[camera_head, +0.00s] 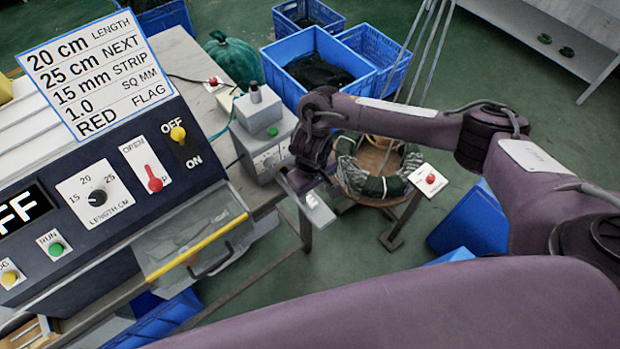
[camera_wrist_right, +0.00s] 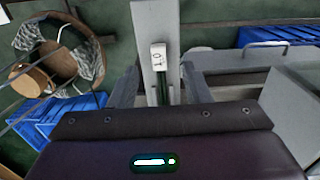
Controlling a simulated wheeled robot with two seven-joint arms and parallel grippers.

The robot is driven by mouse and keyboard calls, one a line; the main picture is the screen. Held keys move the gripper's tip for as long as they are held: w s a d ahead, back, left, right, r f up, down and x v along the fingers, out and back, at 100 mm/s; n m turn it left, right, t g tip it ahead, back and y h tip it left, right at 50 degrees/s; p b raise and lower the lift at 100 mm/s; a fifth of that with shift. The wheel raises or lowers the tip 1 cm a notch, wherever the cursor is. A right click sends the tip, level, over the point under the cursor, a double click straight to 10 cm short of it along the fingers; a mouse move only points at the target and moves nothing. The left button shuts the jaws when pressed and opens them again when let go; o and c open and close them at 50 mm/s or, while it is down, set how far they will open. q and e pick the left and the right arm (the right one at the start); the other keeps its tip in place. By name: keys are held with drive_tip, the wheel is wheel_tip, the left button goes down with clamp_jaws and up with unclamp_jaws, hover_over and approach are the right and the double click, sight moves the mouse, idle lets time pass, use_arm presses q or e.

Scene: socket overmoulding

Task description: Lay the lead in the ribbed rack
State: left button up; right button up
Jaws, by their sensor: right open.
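My right gripper (camera_head: 308,190) is at the end of the arm reaching in from the right, beside the small grey machine. In the wrist view my right gripper (camera_wrist_right: 161,88) is open, its two fingers apart. The white block also shows in the head view (camera_head: 312,201). I cannot tell whether the strands are the lead. No ribbed rack can be made out for certain. My left gripper is out of view.
A dark control panel (camera_head: 105,180) with knobs, a setting card (camera_head: 95,75) and a clear yellow-edged cover (camera_head: 195,248) fill the left. The grey machine (camera_head: 268,140) stands on the bench end. A round stand with coiled cable (camera_head: 375,182) and blue crates (camera_head: 315,62) stand beyond.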

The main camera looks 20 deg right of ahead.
sight(312, 201)
wheel_tip(312, 201, down, 4)
drive_tip(key=shift+w+d+r, duration=0.1)
drive_tip(key=shift+w, duration=0.05)
drive_tip(key=shift+f, duration=0.6)
clamp_jaws()
drive_tip(key=shift+s+d+r+p, duration=0.1)
drive_tip(key=shift+s+d+p, duration=0.1)
drive_tip(key=shift+s+p, duration=0.4)
drive_tip(key=shift+s+d+r+p, duration=0.1)
drive_tip(key=shift+s+d+p, duration=0.05)
drive_tip(key=shift+s+p, duration=0.4)
drive_tip(key=shift+s+d+p, duration=0.3)
drive_tip(key=shift+s+p, duration=0.5)
drive_tip(key=shift+s, duration=0.05)
drive_tip(key=shift+s+d+p, duration=0.3)
drive_tip(key=shift+s+p, duration=0.5)
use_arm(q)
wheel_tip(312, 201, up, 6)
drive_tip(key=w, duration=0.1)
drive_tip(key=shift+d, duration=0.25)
use_arm(e)
drive_tip(key=shift+s+d+f, duration=0.15)
drive_tip(key=shift+s, duration=0.15)
